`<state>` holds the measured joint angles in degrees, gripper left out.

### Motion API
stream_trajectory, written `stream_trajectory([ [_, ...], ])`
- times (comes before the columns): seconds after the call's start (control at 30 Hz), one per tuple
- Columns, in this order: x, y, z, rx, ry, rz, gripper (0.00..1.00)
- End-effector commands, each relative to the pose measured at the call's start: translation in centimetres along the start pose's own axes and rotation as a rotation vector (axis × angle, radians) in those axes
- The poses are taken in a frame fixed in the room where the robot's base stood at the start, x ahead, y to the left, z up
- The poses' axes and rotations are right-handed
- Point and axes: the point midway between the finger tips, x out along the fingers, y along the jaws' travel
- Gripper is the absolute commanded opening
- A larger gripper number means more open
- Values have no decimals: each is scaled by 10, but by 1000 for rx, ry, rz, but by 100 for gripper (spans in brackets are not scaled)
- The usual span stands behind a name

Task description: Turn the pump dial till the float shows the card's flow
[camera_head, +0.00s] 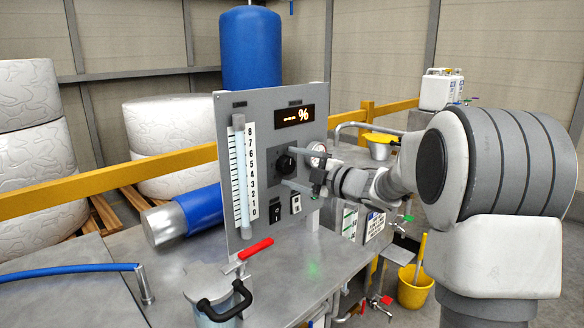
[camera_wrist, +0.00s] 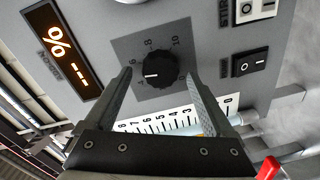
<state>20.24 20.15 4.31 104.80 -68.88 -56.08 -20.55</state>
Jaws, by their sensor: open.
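The black pump dial (camera_head: 286,163) is on the grey upright panel (camera_head: 262,136). In the wrist view the dial (camera_wrist: 160,68) has a white mark toward the picture's left, and 6, 8 and 10 are readable around it. My gripper (camera_wrist: 161,76) is open, its fingers on either side of the dial; contact is not clear. In the head view my gripper (camera_head: 297,168) reaches in from the right. The clear flow tube (camera_head: 240,175) stands beside a 0 to 8 scale (camera_head: 251,175); I cannot make out the float. I cannot identify the card.
A lit display (camera_head: 294,115) shows dashes and a percent sign. Two switches, a rocker (camera_head: 277,213) and a stir switch (camera_head: 296,204), sit below the dial.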

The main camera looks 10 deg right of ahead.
Motion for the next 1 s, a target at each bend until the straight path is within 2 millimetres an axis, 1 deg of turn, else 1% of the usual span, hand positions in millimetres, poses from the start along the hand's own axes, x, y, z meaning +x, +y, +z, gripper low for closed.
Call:
stream_trajectory([
  [0.17, -37, 2, 0, 0, -5, 0, 88],
  [0.4, -97, 2, 0, 0, -5, 1, 88],
  [0.6, -138, 2, 0, 0, -4, 1, 88],
  [0.7, -152, 1, 0, 0, -3, 0, 88],
  [0.8, -160, 0, 0, -1, -1, 0, 88],
  [1.0, -165, 0, 0, 0, 0, -1, 88],
])
